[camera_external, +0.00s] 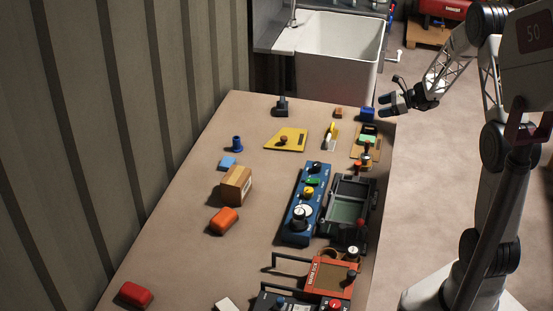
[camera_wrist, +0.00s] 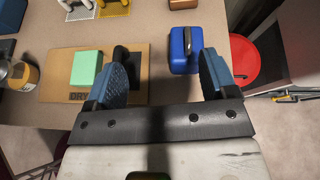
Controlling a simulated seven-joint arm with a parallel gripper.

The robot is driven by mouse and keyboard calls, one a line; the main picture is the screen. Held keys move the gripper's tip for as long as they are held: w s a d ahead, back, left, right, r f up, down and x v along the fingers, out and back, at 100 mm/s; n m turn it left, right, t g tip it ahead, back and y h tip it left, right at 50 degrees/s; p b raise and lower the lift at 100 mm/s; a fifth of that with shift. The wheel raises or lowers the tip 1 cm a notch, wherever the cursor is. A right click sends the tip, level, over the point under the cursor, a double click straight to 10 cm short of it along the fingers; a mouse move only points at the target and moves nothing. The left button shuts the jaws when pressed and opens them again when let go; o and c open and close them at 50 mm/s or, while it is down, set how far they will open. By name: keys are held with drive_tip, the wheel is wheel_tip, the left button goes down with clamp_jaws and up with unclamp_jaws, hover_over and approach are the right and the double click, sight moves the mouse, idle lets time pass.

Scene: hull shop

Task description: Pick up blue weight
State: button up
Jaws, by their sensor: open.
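The blue weight (camera_wrist: 183,52) is a small blue block with a dark metal handle on top. In the wrist view it lies on the tabletop just ahead of my gripper (camera_wrist: 165,70), closer to the right finger. In the external view the blue weight (camera_external: 367,114) is at the far right corner of the table. My gripper (camera_external: 385,106) is beside it there, near the table's right edge. The jaws are apart with nothing held between them. I cannot tell whether the right finger touches the weight.
A wooden board (camera_wrist: 55,92) with a green block (camera_wrist: 86,68) and a dark upright piece lies left of the weight. A blue control panel (camera_external: 300,225) and dark tray (camera_external: 350,190) stand nearer on the table. A white sink (camera_external: 338,55) stands behind.

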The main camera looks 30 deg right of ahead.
sight(368, 112)
drive_tip(key=shift+m+t, duration=0.5)
drive_tip(key=shift+m, duration=0.3)
drive_tip(key=w+d+f, duration=0.1)
drive_tip(key=d+f, duration=0.1)
drive_tip(key=d, duration=0.1)
drive_tip(key=shift+w+f, duration=0.35)
drive_tip(key=shift+a, duration=0.15)
drive_tip(key=shift+x, duration=1.25)
drive_tip(key=shift+f, duration=0.1)
drive_tip(key=shift+x, duration=2.55)
drive_tip(key=shift+c, duration=0.2)
drive_tip(key=c, duration=1.3)
